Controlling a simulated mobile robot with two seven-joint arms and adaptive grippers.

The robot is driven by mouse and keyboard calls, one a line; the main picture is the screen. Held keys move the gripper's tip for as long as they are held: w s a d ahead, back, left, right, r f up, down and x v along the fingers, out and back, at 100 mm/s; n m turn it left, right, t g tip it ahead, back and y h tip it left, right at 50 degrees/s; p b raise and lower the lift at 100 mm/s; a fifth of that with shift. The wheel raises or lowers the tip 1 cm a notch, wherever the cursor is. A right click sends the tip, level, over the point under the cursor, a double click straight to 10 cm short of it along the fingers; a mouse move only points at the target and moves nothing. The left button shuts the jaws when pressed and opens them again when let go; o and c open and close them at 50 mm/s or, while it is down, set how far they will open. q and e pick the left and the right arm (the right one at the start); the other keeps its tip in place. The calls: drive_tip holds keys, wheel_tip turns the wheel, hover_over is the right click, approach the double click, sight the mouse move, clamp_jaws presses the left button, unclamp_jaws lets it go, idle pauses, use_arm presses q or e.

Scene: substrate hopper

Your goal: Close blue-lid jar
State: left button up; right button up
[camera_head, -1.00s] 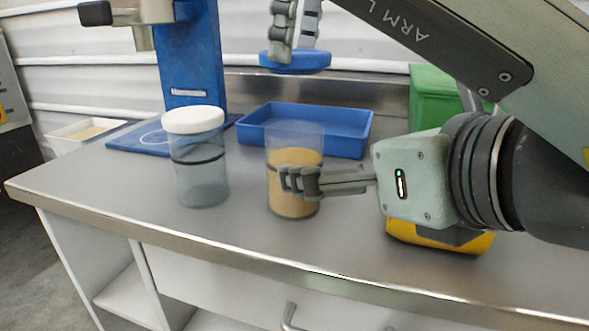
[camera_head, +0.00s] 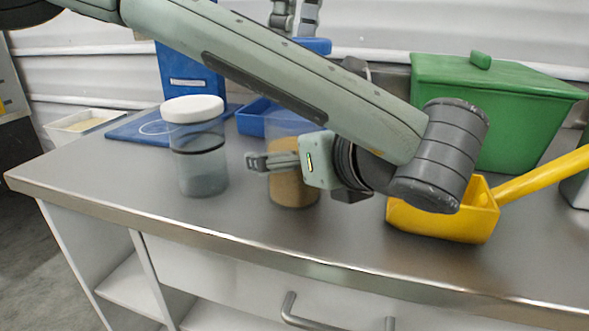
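The jar (camera_head: 291,190) stands upright on the counter with tan contents and a clear, uncovered upper part. My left arm crosses in front of it. My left gripper (camera_head: 258,162) is at the jar's middle, its fingers pointing left across the front and past the left side. Whether they are closed on the jar is not clear. The blue lid (camera_head: 320,46) is held above and behind the jar in my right gripper (camera_head: 294,28). The lid's lower left part is hidden by my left arm.
A white-lidded jar (camera_head: 195,155) stands left of the open jar. A blue tray (camera_head: 250,118) is behind. A yellow scoop (camera_head: 445,222) and a green lidded bin (camera_head: 500,105) are at right. A white tray (camera_head: 85,125) is at far left. The front counter strip is clear.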

use_arm(q)
drive_tip(key=c, duration=1.8)
use_arm(e)
drive_tip(key=shift+f, duration=2.45)
drive_tip(key=shift+f, duration=0.1)
drive_tip(key=shift+f, duration=0.8)
drive_tip(key=shift+f, duration=0.55)
